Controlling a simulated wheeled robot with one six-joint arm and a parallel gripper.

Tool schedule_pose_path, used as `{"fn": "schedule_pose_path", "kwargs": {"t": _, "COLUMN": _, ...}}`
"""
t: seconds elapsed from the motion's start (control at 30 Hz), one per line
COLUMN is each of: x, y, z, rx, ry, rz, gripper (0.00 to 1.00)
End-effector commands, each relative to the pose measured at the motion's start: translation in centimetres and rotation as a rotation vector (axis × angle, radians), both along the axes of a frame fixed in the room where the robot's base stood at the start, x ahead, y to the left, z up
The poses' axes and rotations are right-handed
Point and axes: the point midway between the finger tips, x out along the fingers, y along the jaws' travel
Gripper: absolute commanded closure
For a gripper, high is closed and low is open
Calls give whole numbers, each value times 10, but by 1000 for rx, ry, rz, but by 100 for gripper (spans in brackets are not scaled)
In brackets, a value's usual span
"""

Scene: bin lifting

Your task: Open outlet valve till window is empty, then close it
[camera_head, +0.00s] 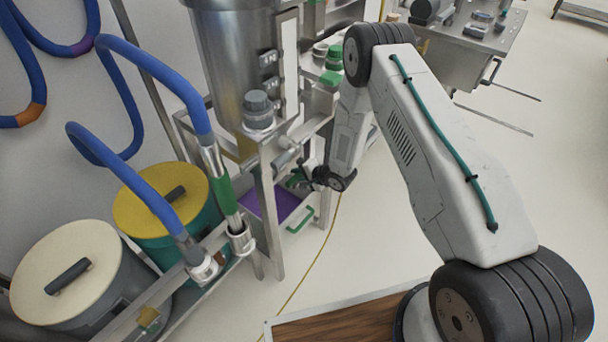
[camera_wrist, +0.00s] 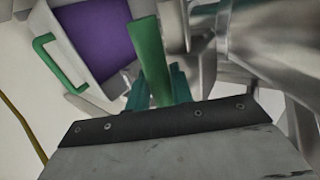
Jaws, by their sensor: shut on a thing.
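My gripper (camera_head: 300,178) is at the steel frame below the large metal vessel (camera_head: 232,60). In the wrist view its teal fingers (camera_wrist: 168,88) are closed around a green valve handle (camera_wrist: 149,55). The handle sticks out beyond the fingers, beside a metal outlet pipe (camera_wrist: 235,35). A tray with a purple inside (camera_wrist: 102,38) and a green pull handle (camera_wrist: 47,60) lies below the outlet. The tray also shows in the head view (camera_head: 284,203). I cannot make out the level in the vessel's window or any flow from the outlet.
A yellow-lidded drum (camera_head: 150,200) and a cream-lidded drum (camera_head: 62,270) stand at left. A blue hose (camera_head: 165,75) with a green-gripped metal end (camera_head: 224,192) hangs near the frame. A wooden-topped surface (camera_head: 345,322) is in front.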

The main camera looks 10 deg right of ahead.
Motion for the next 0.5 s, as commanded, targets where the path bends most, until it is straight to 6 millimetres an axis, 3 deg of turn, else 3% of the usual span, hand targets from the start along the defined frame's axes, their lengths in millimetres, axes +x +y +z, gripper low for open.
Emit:
{"fn": "schedule_pose_path", "kwargs": {"t": 0.33, "x": 2, "y": 0, "z": 2, "rx": 4, "ry": -3, "rz": -1, "gripper": 100}}
{"fn": "schedule_pose_path", "kwargs": {"t": 0.37, "x": 2, "y": 0, "z": 2, "rx": 4, "ry": -3, "rz": -1, "gripper": 75}}
{"fn": "schedule_pose_path", "kwargs": {"t": 0.4, "x": 2, "y": 0, "z": 2, "rx": 4, "ry": -3, "rz": -1, "gripper": 64}}
{"fn": "schedule_pose_path", "kwargs": {"t": 0.43, "x": 2, "y": 0, "z": 2, "rx": 4, "ry": -3, "rz": -1, "gripper": 58}}
{"fn": "schedule_pose_path", "kwargs": {"t": 0.5, "x": 2, "y": 0, "z": 2, "rx": 3, "ry": -3, "rz": -1, "gripper": 58}}
